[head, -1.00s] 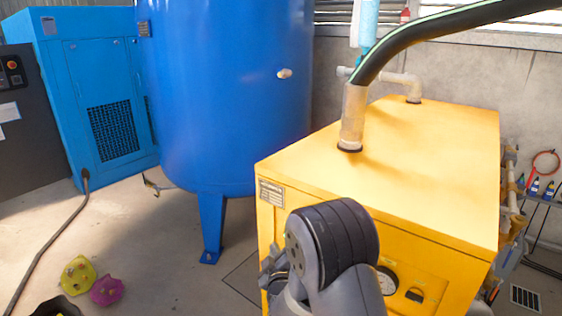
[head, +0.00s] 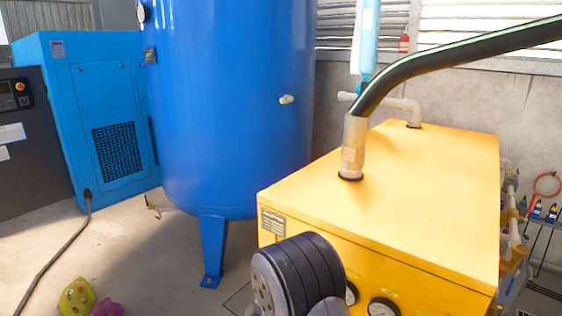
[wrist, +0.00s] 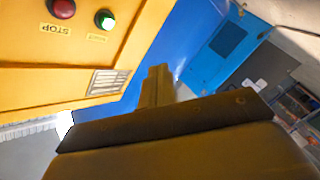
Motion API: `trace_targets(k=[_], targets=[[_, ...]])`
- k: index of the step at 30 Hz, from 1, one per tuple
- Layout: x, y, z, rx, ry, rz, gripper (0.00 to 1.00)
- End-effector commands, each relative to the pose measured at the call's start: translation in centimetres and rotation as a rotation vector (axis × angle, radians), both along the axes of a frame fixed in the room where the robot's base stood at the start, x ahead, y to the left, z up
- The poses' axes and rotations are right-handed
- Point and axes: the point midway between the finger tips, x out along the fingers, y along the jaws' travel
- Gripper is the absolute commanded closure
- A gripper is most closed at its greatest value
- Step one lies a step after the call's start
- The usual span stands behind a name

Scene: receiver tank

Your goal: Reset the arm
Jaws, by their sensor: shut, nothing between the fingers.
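My arm shows at the bottom of the head view as a dark ribbed joint, in front of the yellow machine (head: 400,210). My gripper (wrist: 160,75) shows in the wrist view, its fingers together and empty. It is outside the head view. In the wrist view the yellow machine (wrist: 60,85) is close on the left, with a red stop button (wrist: 62,8) and a green button (wrist: 105,20). I see no contact between the gripper and the machine.
A blue tank (head: 225,110) stands behind and left of the yellow machine. A light blue cabinet (head: 100,110) is farther left. A black hose (head: 450,50) runs above the machine. A yellow-green item (head: 77,297) and a magenta item (head: 107,308) lie on the floor. Floor at left is mostly clear.

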Motion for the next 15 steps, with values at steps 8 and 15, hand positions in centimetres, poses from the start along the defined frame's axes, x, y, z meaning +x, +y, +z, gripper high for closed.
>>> trace_targets(k=[8,15], targets=[[0.0,0.0,0.0,0.000,0.000,0.000,1.00],[1.0,-0.7,0.2,0.000,-0.002,-0.001,1.00]])
